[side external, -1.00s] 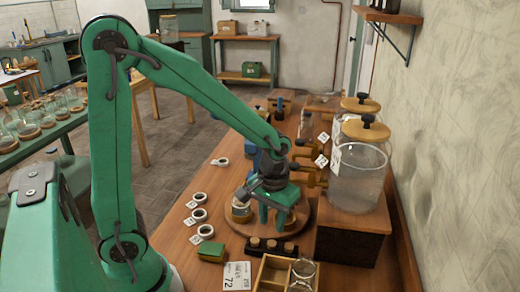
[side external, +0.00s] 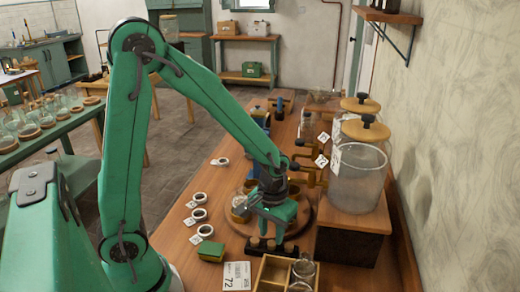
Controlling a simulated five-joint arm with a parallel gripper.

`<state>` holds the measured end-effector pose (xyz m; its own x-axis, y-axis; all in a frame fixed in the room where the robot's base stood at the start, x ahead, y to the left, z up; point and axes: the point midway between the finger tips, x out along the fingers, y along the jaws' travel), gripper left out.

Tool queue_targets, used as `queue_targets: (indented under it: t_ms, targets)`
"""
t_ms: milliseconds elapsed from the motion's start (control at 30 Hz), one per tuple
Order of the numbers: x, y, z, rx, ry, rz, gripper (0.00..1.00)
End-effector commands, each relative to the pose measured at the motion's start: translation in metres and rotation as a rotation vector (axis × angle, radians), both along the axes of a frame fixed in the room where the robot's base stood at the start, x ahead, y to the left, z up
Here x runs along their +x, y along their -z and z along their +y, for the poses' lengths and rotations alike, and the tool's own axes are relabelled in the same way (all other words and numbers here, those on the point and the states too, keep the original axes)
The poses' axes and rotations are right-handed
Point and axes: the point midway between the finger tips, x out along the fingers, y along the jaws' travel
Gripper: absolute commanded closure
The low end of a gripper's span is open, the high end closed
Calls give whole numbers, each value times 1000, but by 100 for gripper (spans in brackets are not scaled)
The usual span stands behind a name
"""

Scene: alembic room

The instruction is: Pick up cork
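A dark rack (side external: 272,251) near the front of the bench holds a row of small light-brown corks (side external: 254,242). My green gripper (side external: 272,233) points down just above and behind this rack, close to the corks. Its fingers look apart, with no cork seen between them. The fingertips partly overlap the back of the rack in the view, so I cannot tell whether they touch a cork. A round wooden turntable (side external: 306,222) lies behind and below my gripper, which hides part of it.
A wooden divided box (side external: 271,271) with glass jars stands at the front. A green-and-yellow sponge (side external: 210,251), a label card (side external: 237,275) and tape rolls (side external: 199,215) lie left. Large glass jars (side external: 358,177) on a wooden block stand right.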

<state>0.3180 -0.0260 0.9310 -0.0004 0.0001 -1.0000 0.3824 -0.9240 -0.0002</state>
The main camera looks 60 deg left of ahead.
Motion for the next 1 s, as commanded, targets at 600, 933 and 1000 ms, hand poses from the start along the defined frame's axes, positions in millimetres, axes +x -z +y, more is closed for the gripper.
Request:
queue_targets:
  t_ms: [600,933,1000]
  targets:
    - [0,36,1,0,0,-1,67]
    - [0,35,1,0,0,-1,67]
    - [0,35,1,0,0,-1,79]
